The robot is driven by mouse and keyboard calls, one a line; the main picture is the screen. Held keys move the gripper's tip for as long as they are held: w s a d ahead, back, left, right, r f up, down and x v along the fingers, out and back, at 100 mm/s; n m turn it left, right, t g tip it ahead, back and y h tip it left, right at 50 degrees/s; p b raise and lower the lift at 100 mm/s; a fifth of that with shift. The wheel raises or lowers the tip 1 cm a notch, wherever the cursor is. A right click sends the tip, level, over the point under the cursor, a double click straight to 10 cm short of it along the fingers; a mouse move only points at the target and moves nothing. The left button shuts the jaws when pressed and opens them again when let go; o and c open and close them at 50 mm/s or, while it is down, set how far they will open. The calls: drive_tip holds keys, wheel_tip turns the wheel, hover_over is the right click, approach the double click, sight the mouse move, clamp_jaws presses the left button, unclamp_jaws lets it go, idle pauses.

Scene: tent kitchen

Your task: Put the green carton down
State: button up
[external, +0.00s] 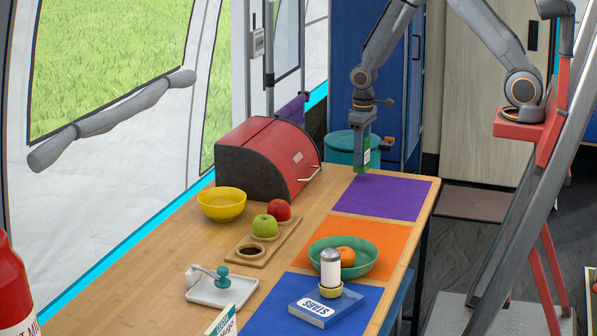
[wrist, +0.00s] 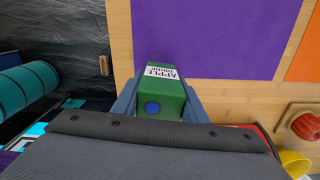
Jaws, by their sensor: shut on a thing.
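The green carton (wrist: 169,92) is between the fingers of my gripper (wrist: 160,100) in the wrist view, with a white label reading "APPLE" and a blue round cap toward the camera. In the external view my gripper (external: 362,150) points down with the green carton (external: 366,158) in it, mostly hidden by the fingers. It is at the far end of the table, by the purple mat (external: 385,198) and right of the red bread box. Whether the carton's bottom touches the table, I cannot tell.
The red bread box (external: 290,158) stands close on the left. An orange mat (external: 380,240) and a blue mat (external: 345,318) lie nearer, with a green bowl (external: 374,262) holding an orange fruit. A teal bin (external: 342,146) stands beyond the table. The purple mat is bare.

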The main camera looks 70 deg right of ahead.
drive_tip(key=shift+w+a+f+n, duration=0.1)
drive_tip(key=shift+w+f+n, duration=0.3)
drive_tip(key=shift+n, duration=0.3)
drive_tip(key=s+a+r+p, duration=0.3)
drive_tip(key=s+a+r, duration=0.5)
drive_tip(key=s+a, duration=0.25)
drive_tip(key=shift+s+d+f+p, duration=0.2)
drive_tip(key=shift+f+p, duration=0.2)
drive_tip(key=shift+f, duration=2)
drive_tip(key=shift+s+d+f+p, duration=0.15)
drive_tip(key=shift+f+p, duration=0.2)
drive_tip(key=shift+f, duration=2.05)
drive_tip(key=shift+a+f, duration=0.1)
drive_tip(key=o, duration=1.2)
